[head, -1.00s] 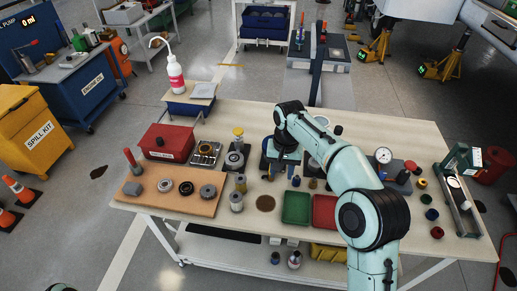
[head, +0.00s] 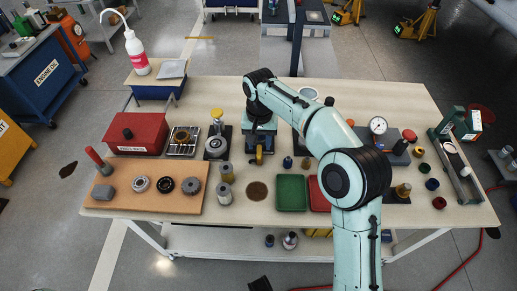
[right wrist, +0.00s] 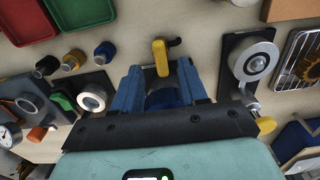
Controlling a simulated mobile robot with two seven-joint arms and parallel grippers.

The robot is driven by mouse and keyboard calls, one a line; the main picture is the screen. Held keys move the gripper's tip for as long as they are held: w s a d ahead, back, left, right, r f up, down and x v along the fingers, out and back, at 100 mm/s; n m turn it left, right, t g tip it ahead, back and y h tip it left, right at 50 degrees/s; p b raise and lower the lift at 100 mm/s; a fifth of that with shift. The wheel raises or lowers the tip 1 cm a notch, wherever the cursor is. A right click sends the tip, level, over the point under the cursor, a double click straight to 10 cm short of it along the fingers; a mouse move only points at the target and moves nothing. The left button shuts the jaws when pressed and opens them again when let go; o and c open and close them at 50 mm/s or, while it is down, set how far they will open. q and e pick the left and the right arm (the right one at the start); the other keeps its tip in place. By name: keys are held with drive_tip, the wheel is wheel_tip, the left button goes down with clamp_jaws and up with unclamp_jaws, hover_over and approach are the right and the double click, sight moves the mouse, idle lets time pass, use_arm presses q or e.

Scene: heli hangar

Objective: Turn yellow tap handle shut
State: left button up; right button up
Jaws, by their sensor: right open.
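The yellow tap handle (right wrist: 160,56) stands out from a small dark tap body in the right wrist view, just beyond the fingertips and near the middle of the gap. In the head view the yellow handle (head: 258,156) shows just below my right gripper (head: 260,136). In the right wrist view my right gripper (right wrist: 159,82) is open, with one blue finger on each side of a blue round part (right wrist: 161,98). I see no clear contact between the fingers and the handle. My left gripper is not in view.
A round gauge-like fixture with a yellow knob (head: 217,114) stands left of my right gripper. A green tray (head: 291,192) and small bottles are close on the right. A red box (head: 137,133) and a brown board (head: 112,205) lie further left.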

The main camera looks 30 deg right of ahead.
sight(259, 152)
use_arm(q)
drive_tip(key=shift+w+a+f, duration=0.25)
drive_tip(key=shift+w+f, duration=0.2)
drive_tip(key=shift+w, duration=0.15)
use_arm(e)
drive_tip(key=shift+f, duration=1.45)
